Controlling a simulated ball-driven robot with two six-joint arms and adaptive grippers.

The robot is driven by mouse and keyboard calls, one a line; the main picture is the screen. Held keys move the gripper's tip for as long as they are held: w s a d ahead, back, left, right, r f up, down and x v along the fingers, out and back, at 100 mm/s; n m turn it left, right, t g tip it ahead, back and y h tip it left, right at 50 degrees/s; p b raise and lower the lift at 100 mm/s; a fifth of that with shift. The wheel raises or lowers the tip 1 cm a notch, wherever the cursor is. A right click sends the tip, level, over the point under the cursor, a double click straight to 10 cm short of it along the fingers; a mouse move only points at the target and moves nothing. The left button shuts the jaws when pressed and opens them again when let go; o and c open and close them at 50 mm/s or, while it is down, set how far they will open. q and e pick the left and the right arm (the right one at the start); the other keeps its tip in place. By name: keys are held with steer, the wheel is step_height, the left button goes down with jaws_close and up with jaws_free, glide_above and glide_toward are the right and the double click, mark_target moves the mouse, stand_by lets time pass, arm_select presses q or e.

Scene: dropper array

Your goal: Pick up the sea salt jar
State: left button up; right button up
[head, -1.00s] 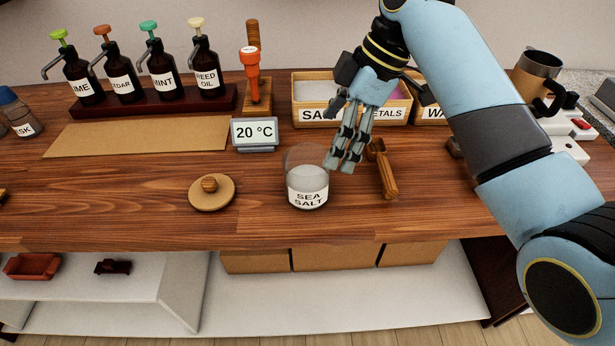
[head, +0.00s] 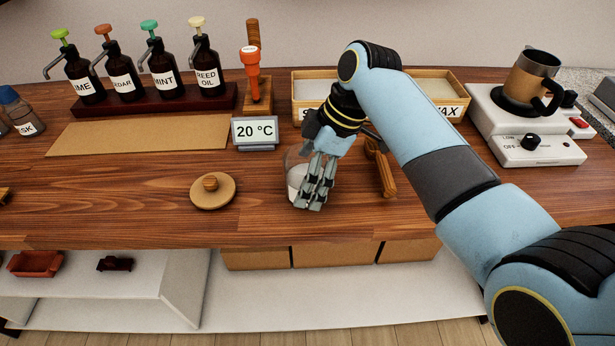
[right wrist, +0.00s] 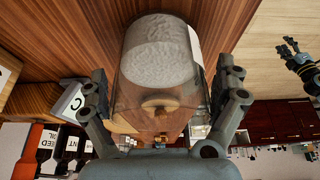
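The sea salt jar (head: 294,178) is clear glass with white contents and stands upright on the wooden counter. The right gripper covers most of it and its label in the head view. My right gripper (head: 310,207) reaches down over the jar. In the right wrist view, its fingers (right wrist: 162,97) stand spread on either side of the jar (right wrist: 160,60), close to the glass; I see no clear grip. A round wooden lid with a knob (head: 212,191) lies to the jar's left. My left gripper (right wrist: 289,47) seems to show small at the right of the wrist view; its opening is unclear.
A 20 °C display (head: 255,133) stands behind the jar to the left. A wooden tool (head: 382,168) lies close on the right. Labelled bins (head: 450,112), a bottle rack (head: 150,106) and a hot plate with a mug (head: 530,145) stand further back.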

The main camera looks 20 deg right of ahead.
steer(key=c, duration=1.2)
steer(key=shift+c, duration=0.2)
